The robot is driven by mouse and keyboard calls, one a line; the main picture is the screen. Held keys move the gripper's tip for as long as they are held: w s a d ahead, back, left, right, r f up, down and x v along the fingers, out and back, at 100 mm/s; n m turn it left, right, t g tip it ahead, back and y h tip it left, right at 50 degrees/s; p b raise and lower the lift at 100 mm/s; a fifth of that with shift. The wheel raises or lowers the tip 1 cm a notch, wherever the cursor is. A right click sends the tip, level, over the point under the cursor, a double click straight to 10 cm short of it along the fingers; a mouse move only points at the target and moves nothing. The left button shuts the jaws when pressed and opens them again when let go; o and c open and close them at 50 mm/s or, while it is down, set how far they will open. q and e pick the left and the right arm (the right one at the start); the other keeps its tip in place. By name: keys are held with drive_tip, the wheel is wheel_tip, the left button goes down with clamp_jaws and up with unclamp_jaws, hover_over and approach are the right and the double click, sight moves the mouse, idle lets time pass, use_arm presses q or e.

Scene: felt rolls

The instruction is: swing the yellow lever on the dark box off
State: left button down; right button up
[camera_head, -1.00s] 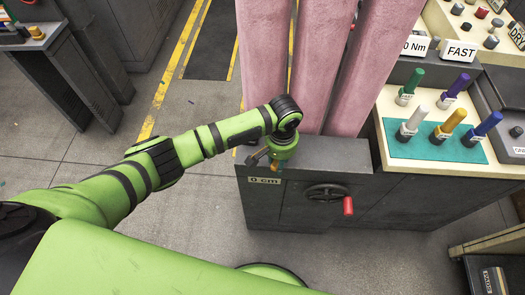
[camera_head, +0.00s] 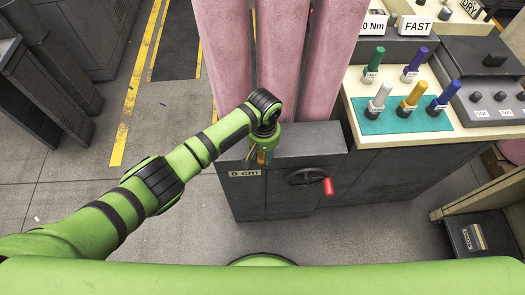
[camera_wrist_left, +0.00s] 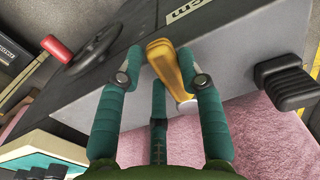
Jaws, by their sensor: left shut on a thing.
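The dark box (camera_head: 290,155) stands in the middle of the head view, with a "0 cm" label on its front. The yellow lever (camera_wrist_left: 167,60) shows in the left wrist view, against the grey box surface, between the fingers of my left gripper. My left gripper (camera_head: 259,155) is at the box's left end, just above the label, and is shut on the lever. In the head view my wrist and fingers hide most of the lever. My right gripper is in neither view.
A handwheel (camera_head: 305,176) with a red handle (camera_head: 328,186) sits on the box front. Pink felt rolls (camera_head: 275,60) stand behind the box. At right, a bench holds a teal mat (camera_head: 408,122) and coloured pegs.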

sight(264, 155)
use_arm(q)
drive_tip(key=shift+f, duration=0.1)
drive_tip(key=c, duration=0.8)
unclamp_jaws()
wheel_tip(264, 155, up, 12)
drive_tip(key=shift+r, duration=0.1)
